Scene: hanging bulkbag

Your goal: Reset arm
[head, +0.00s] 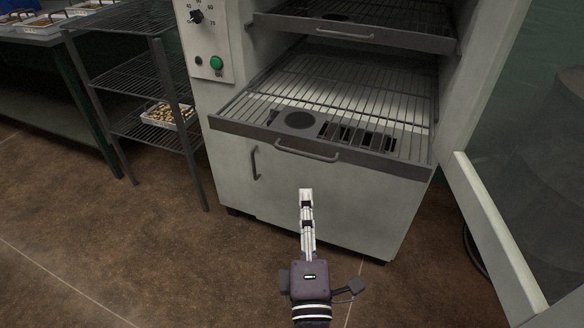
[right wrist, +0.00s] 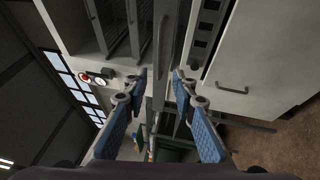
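My right gripper (head: 306,195) is in front of the cabinet's lower panel, below the pulled-out rack's handle, and its fingers show edge-on in the head view. In the right wrist view its two blue-padded fingers (right wrist: 160,82) stand apart with a clear gap, holding nothing. The rack's grey front bar and handle (right wrist: 160,38) show beyond the gap; the gripper looks apart from them. My left gripper is in neither view.
The pulled-out wire rack (head: 228,124) juts from the heating cabinet (head: 320,207), with another rack (head: 370,36) above. An open door (head: 497,235) stands at right. A wire shelf (head: 135,75) with a tray of small pieces (head: 166,117) stands at left. Floor (head: 150,240) at front left is clear.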

